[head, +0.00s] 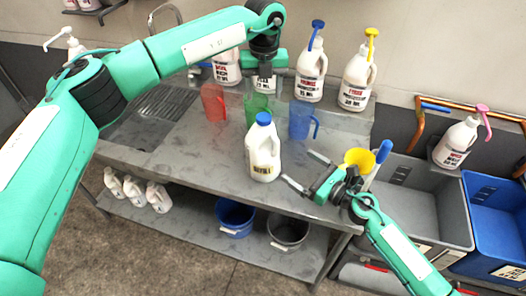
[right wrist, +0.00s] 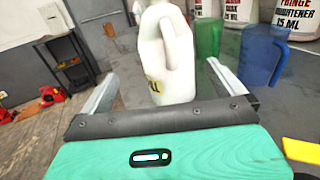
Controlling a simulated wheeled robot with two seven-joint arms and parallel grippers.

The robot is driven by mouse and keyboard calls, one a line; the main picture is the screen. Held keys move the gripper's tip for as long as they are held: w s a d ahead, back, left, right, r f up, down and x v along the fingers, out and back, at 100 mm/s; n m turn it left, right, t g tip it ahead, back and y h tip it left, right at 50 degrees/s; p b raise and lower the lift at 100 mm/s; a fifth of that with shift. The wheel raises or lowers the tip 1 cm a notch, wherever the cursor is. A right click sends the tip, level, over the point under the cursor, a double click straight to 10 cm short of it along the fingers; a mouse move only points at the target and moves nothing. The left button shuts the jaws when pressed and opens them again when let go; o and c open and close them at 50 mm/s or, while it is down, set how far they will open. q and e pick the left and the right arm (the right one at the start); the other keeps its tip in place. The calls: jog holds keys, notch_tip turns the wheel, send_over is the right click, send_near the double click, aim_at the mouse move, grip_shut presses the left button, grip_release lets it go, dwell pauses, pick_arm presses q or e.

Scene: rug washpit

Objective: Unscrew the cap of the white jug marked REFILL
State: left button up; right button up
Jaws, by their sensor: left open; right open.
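The white jug (head: 263,158) with a blue cap (head: 263,118) stands upright on the steel table; its label is too small to read fully in the head view. In the right wrist view the jug (right wrist: 168,62) stands ahead between the fingers, with "LL" showing on its label and its cap out of frame. My right gripper (head: 305,170) is open and empty, right of the jug, its fingers pointing at it. My left gripper (head: 264,70) hangs above and behind the jug, apart from the cap; its fingertips are hard to make out.
Red (head: 213,102), green (head: 256,106) and blue (head: 301,119) pitchers stand behind the jug. White pump bottles (head: 310,75) line the wall. Grey (head: 425,200) and blue (head: 500,225) tubs are at the right. The table left of the jug is clear.

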aim_at(268, 145)
jog(key=x, duration=1.1)
jog(key=shift+w+a, duration=0.25)
